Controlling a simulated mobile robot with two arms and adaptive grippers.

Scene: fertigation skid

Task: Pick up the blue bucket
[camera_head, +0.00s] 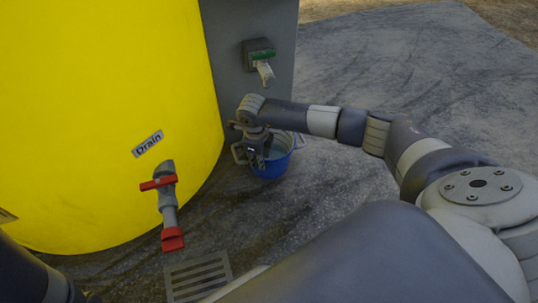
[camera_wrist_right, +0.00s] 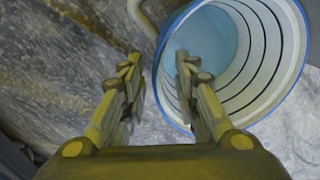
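My right gripper (camera_head: 257,160) is at the bucket's near left side. In the wrist view my right gripper (camera_wrist_right: 158,66) is open, one finger outside the rim and the other overlapping the opening. Contact cannot be told. My left gripper is not in view.
A yellow tank (camera_head: 100,90) with a red-handled drain valve (camera_head: 166,190) stands left. A floor grate (camera_head: 198,275) lies in front. Open ground (camera_head: 420,75) extends right.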

